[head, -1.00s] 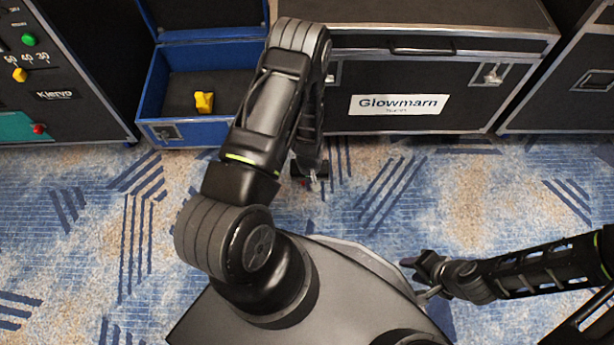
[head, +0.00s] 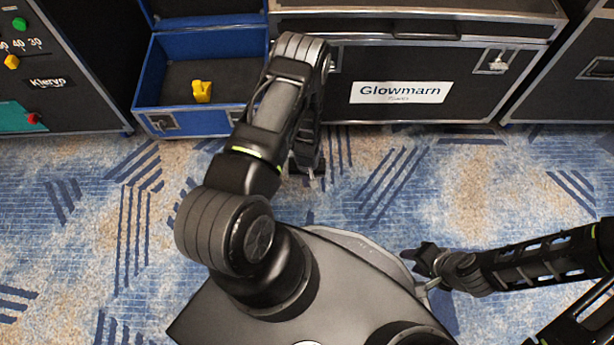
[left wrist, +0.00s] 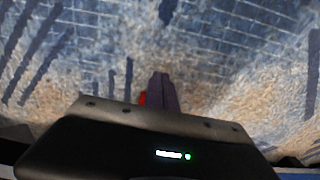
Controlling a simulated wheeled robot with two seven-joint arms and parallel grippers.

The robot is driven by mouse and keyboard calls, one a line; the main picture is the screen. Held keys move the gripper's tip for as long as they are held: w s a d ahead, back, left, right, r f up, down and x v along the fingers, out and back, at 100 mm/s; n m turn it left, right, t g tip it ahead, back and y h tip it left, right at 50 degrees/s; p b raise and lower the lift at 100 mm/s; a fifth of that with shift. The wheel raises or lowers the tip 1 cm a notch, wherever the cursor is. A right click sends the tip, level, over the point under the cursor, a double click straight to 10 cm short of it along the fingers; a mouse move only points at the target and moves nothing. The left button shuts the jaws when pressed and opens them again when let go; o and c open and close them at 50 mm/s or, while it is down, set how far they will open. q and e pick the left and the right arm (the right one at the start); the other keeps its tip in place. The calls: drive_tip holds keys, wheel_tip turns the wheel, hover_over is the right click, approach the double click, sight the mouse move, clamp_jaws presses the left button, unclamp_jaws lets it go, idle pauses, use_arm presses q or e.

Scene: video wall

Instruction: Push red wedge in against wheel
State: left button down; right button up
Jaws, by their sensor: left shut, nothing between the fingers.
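A small red patch (left wrist: 143,98), which looks like part of the red wedge, shows beside the fingers in the left wrist view. The rest of it is hidden behind my gripper. My left gripper (left wrist: 161,92) is shut and empty, pointing down at the carpet, and touching cannot be made out. In the head view my left gripper (head: 308,173) is low over the carpet in front of the black Glowmarn case (head: 460,108), partly hidden by my arm. No wheel can be made out. My right gripper (head: 424,264) is away to the right, its fingers too small to judge.
An open blue case (head: 185,122) with a yellow object (head: 201,91) in it stands left of the Glowmarn case. A black control panel case (head: 60,60) stands at the far left, another black case (head: 575,95) at the right. The patterned carpet (head: 100,230) is clear in front.

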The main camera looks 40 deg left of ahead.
use_arm(q)
wheel_tip(320, 180, down, 3)
drive_tip(key=shift+r+b, duration=0.15)
drive_tip(key=shift+b, duration=0.25)
drive_tip(key=w+a, duration=0.1)
drive_tip(key=w+a+b, duration=0.1)
drive_tip(key=shift+w, duration=0.35)
drive_tip(key=shift+w+a+r, duration=0.1)
drive_tip(key=shift+w+a, duration=0.1)
drive_tip(key=shift+w, duration=0.1)
